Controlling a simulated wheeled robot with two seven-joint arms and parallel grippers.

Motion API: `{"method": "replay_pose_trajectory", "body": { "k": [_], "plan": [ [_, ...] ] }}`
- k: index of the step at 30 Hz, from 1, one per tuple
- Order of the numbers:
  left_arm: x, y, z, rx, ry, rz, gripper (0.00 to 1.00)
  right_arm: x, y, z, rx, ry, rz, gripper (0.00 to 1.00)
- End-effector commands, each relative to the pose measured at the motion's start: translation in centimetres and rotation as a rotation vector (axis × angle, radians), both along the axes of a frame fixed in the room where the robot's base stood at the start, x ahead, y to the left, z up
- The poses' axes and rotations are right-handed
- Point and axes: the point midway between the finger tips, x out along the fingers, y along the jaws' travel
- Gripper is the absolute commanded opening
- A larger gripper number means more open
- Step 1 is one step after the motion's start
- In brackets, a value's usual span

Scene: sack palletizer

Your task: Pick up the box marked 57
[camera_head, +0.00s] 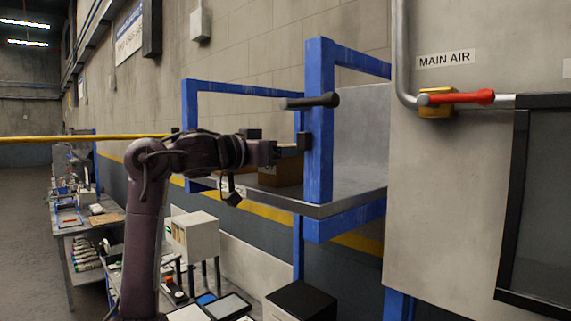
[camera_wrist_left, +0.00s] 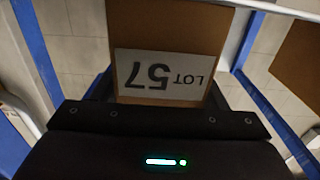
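The box marked 57 (camera_wrist_left: 172,30) is brown cardboard with a white label reading LOT 57 (camera_wrist_left: 163,77), upside down in the left wrist view. It stands right in front of my left gripper, whose dark fingers show partly on both sides of its lower end. Whether they touch it I cannot tell. In the head view my left gripper (camera_head: 291,147) reaches in from the left at the blue-framed shelf, by the near post. A brown box (camera_head: 282,174) lies just below and behind it; its marking is not visible. My right gripper is not in view.
The shelf (camera_head: 345,194) has blue posts (camera_head: 319,125) close to my left gripper, with a dark handle (camera_head: 310,101) above. A second brown box (camera_wrist_left: 298,58) is at right in the left wrist view. A red-handled valve (camera_head: 460,97) is on the right wall.

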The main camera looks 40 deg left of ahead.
Motion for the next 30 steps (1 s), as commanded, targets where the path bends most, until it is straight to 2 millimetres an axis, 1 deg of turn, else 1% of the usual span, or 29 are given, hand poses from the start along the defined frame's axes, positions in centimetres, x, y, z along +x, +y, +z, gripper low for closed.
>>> {"method": "replay_pose_trajectory", "body": {
  "k": [1,6,9,16,21,26,30],
  "plan": [
    [0.0,0.0,0.0,0.000,0.000,0.000,0.59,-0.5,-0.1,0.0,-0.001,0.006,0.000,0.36],
    [0.0,0.0,0.0,0.000,0.001,0.000,0.37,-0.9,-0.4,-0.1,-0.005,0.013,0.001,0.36],
    [0.0,0.0,0.1,0.000,-0.002,0.000,0.26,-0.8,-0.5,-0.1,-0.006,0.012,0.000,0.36],
    [0.0,0.0,0.1,0.000,-0.002,0.000,0.26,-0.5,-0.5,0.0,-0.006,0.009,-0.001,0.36],
    [0.0,0.0,0.5,0.000,-0.003,-0.001,0.26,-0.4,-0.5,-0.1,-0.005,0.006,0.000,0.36],
    [-0.1,0.0,1.7,-0.001,-0.006,-0.001,0.26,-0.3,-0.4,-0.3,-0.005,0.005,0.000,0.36],
    [-0.1,0.0,3.4,-0.002,-0.007,0.000,0.26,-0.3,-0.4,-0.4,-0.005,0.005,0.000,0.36]
  ]
}}
